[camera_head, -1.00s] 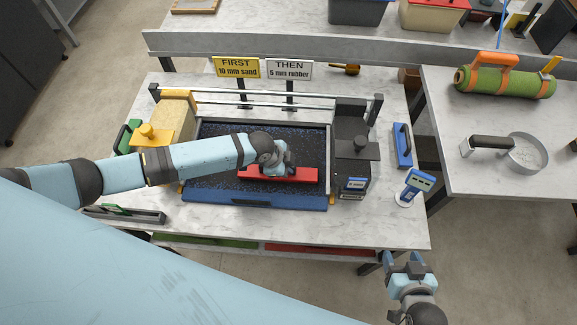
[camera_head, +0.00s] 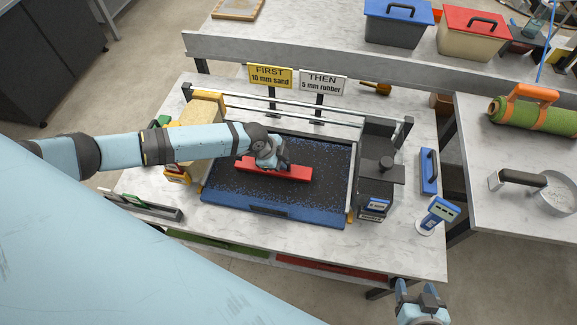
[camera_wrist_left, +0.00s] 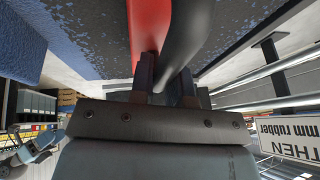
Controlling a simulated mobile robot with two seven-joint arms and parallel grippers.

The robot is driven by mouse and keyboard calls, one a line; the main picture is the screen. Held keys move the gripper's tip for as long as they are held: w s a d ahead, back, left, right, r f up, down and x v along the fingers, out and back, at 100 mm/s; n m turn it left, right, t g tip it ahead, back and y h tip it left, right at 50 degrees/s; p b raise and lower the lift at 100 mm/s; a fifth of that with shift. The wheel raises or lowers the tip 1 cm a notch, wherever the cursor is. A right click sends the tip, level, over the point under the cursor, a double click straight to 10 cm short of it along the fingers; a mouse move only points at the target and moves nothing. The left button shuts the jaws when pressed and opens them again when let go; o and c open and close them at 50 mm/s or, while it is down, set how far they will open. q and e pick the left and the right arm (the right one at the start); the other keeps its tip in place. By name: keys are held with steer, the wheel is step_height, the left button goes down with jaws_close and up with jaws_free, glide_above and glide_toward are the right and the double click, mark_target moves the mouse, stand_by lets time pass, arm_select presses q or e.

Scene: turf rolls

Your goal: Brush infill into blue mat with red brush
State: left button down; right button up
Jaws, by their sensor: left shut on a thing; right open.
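The blue mat (camera_head: 222,205) lies in a frame on the worktable, its top covered with dark infill flecked with blue. Bare blue shows along its front edge. The red brush (camera_head: 298,174) lies across the middle of the mat, roughly parallel to the front edge. My left gripper (camera_head: 272,158) is shut on the brush's handle from above. In the left wrist view the red brush (camera_wrist_left: 149,28) and its dark handle (camera_wrist_left: 184,35) run up from the fingers, over the speckled mat (camera_wrist_left: 80,35). My right gripper (camera_head: 418,287) is open and empty off the table's front right corner.
A yellow-topped hopper (camera_head: 203,108) stands left of the mat and a dark hopper (camera_head: 377,172) right of it. Rails and signs reading FIRST 10 mm sand (camera_head: 271,77) and THEN 5 mm rubber (camera_head: 323,84) stand behind. A blue-and-white gauge (camera_head: 438,213) sits at the right.

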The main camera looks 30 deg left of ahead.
arm_select(q)
steer(key=shift+w+a+b, duration=0.2)
steer(key=shift+a+b, duration=0.1)
steer(key=shift+a, duration=0.8)
steer(key=shift+w+a+b, duration=0.2)
steer(key=shift+a+b, duration=0.05)
steer(key=shift+a, duration=0.8)
steer(key=shift+w+a+b, duration=0.2)
steer(key=shift+a+b, duration=0.1)
steer(key=shift+a, duration=0.8)
steer(key=shift+d, duration=0.1)
steer(key=shift+w+d, duration=0.25)
steer(key=shift+d, duration=0.55)
steer(key=shift+w+d, duration=0.2)
steer(key=shift+d, duration=0.55)
steer(key=shift+a, duration=0.15)
steer(key=shift+s+a, duration=0.25)
steer(key=shift+a, duration=0.5)
steer(key=shift+s+a, duration=0.2)
steer(key=shift+a, duration=0.55)
steer(key=shift+d, duration=0.1)
